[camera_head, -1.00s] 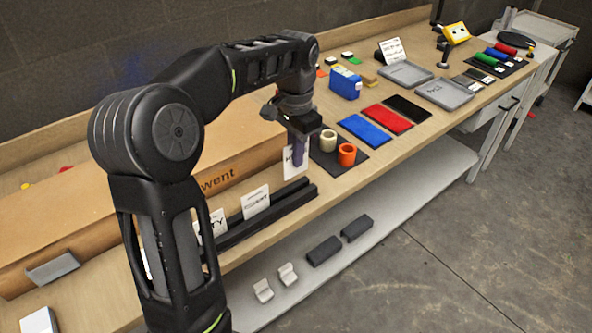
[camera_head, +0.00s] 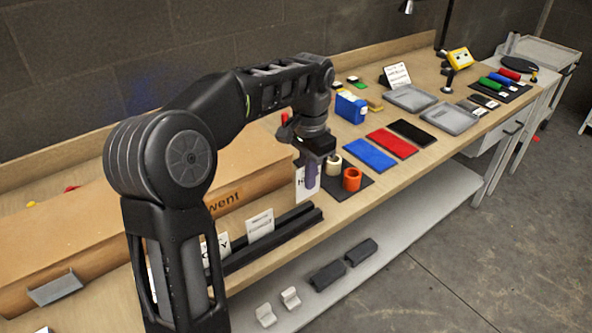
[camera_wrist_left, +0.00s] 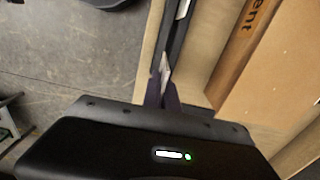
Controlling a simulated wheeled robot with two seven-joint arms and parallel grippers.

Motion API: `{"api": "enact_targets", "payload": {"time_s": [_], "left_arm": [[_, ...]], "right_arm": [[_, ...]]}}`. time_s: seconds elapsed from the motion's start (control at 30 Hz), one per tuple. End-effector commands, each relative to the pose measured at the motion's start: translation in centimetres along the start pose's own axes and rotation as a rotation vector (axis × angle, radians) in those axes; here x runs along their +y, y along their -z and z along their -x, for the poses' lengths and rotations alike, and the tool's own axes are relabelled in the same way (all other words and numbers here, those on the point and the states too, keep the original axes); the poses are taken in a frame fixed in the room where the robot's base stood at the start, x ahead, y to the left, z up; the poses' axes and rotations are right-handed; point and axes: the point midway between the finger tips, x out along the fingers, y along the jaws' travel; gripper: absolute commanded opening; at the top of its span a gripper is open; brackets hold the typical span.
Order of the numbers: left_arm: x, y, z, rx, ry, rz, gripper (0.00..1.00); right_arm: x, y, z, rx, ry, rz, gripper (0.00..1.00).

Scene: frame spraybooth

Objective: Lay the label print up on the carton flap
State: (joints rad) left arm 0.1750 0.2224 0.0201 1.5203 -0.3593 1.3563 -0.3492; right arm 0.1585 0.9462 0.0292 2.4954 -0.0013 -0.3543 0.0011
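The brown carton (camera_head: 90,232) lies long and flat on the bench at the left, with dark lettering on its side. In the left wrist view its side (camera_wrist_left: 245,45) is at the right. My left gripper (camera_head: 312,186) is over the far end of a black slotted rack (camera_head: 270,240), with its purple fingers together on a thin white print (camera_head: 299,187). In the left wrist view the print (camera_wrist_left: 165,70) shows nearly edge-on between the fingertips. I cannot tell whether its lower edge touches the rack. Two more white prints (camera_head: 260,226) (camera_head: 216,248) stand upright in the rack. My right gripper is out of view.
An orange roll (camera_head: 352,179) and a cream roll (camera_head: 333,164) stand on a dark mat just right of the gripper. Blue, red and black pads (camera_head: 392,143), a blue box (camera_head: 350,107) and grey trays (camera_head: 449,118) lie farther along the bench. A grey bracket (camera_head: 55,290) is at the carton's near side.

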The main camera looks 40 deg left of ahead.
Motion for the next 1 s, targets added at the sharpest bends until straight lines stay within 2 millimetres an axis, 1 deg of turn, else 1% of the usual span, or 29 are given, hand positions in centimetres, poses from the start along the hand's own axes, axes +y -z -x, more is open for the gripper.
{"api": "enact_targets", "payload": {"time_s": [0.17, 0.3, 0.4, 0.5, 0.63, 1.0], "left_arm": [[4.5, 3.2, -3.8, -0.007, -0.001, 0.073, 0.0], [9.1, 5.6, -7.3, -0.006, 0.0, 0.156, 0.0], [11.9, 6.6, -9.3, -0.004, 0.0, 0.208, 0.0], [13.7, 7.1, -10.6, -0.002, 0.0, 0.244, 0.0], [14.5, 7.3, -11.1, 0.0, 0.0, 0.264, 0.0], [14.4, 7.3, -11.1, 0.0, -0.001, 0.264, 0.0]], "right_arm": [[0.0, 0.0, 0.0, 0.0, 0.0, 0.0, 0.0], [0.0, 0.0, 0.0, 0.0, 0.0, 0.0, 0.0], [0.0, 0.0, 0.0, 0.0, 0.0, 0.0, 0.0], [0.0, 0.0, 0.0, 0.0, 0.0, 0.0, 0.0], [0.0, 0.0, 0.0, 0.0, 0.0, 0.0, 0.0], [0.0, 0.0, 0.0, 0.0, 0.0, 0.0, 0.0]]}}
